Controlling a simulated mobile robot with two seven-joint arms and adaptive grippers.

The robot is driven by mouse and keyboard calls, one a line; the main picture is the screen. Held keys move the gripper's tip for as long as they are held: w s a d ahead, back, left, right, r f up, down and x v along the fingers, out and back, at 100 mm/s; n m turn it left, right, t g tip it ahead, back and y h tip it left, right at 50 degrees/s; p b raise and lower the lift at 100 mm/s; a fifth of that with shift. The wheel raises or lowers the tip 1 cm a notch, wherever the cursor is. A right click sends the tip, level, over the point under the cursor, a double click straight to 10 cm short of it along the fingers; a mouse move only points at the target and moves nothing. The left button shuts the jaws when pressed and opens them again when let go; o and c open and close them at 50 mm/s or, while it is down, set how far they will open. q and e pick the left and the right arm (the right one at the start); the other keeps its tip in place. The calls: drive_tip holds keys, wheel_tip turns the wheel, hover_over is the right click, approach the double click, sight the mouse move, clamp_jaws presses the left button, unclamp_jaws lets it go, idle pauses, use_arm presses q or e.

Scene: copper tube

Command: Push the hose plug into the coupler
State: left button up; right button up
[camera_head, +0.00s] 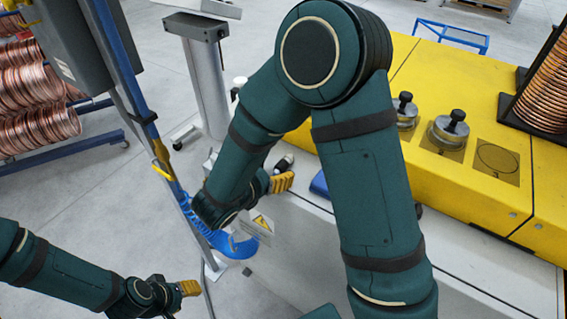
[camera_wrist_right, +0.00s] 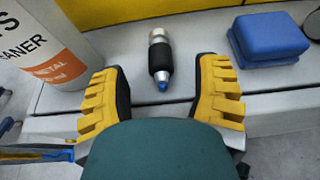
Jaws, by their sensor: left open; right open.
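A short fitting with a metal end, black sleeve and blue tip lies on the pale bench in the right wrist view (camera_wrist_right: 160,56). It also shows in the head view (camera_head: 284,163). I cannot tell whether it is the plug or the coupler. My right gripper (camera_wrist_right: 160,92) is open, its yellow fingers on either side of the fitting's near end and apart from it. A blue coiled hose (camera_head: 221,239) hangs by the post in the head view; its end is not clear. My left gripper (camera_head: 190,288) is open and empty, low at the left.
The bench (camera_head: 308,252) has a blue block (camera_wrist_right: 268,38) to the right of the fitting and a labelled cleaner can (camera_wrist_right: 60,45) to its left. A yellow machine (camera_head: 465,180) stands behind. A post (camera_head: 150,120) rises at the left.

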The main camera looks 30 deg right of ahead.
sight(281, 164)
drive_tip(key=x, duration=0.3)
drive_tip(key=shift+w+d+r, duration=0.2)
drive_tip(key=shift+d+r, duration=0.05)
drive_tip(key=shift+d, duration=0.25)
drive_tip(key=shift+w+d+f, duration=0.2)
drive_tip(key=shift+w+d, duration=0.05)
drive_tip(key=shift+d, duration=0.1)
clamp_jaws()
